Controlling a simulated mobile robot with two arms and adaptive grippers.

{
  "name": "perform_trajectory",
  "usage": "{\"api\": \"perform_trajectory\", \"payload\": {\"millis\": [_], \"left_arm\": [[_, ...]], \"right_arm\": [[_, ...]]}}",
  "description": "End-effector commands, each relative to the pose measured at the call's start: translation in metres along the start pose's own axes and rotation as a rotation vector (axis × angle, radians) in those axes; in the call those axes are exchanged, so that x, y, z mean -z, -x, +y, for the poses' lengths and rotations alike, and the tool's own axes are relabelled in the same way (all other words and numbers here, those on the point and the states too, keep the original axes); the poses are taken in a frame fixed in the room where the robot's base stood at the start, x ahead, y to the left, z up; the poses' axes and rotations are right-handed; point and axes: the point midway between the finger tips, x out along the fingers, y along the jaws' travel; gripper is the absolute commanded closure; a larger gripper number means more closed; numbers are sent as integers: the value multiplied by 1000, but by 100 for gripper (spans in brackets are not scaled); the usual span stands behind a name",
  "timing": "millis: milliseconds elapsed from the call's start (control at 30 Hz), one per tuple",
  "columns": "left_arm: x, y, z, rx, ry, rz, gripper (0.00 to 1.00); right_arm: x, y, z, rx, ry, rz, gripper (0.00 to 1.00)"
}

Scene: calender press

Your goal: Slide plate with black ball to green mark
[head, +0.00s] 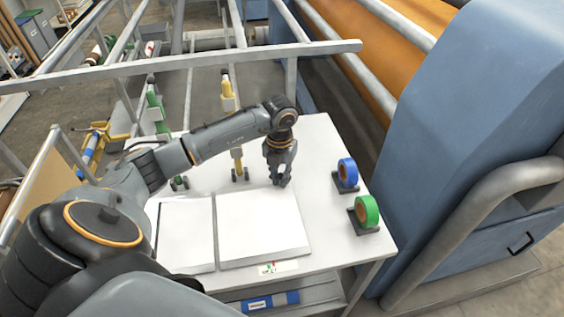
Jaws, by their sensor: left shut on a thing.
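My left gripper (280,182) points down at the white table, by the upper right part of a large white panel (262,228). It is shut on a small dark thing, mostly hidden by the fingers; I cannot tell whether this is the black ball of the plate. A small white label (278,267) with tiny red and green marks is at the table's front edge. Which green spot is the green mark is too small to tell. My right gripper is not in view.
A second white panel (186,236) lies to the left. Blue (347,173) and green (367,211) tape rolls stand on dark holders at the right. A metal rail (200,61) crosses behind; a blue machine (465,130) borders the right.

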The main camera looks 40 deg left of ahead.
Motion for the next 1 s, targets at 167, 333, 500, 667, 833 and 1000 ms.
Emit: {"api": "perform_trajectory", "payload": {"millis": [167,333,500,667,833,1000], "left_arm": [[7,-8,-1,-3,-5,23,100],[8,-9,0,-3,-5,23,100],[11,-8,5,-4,-4,22,100],[14,-8,9,-2,-5,22,100],[14,-8,10,-2,-6,22,100],[14,-8,9,-2,-6,22,100]], "right_arm": [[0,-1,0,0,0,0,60],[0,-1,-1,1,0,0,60],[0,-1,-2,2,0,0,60],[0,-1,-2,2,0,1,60],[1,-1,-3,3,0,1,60],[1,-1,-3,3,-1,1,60]]}}
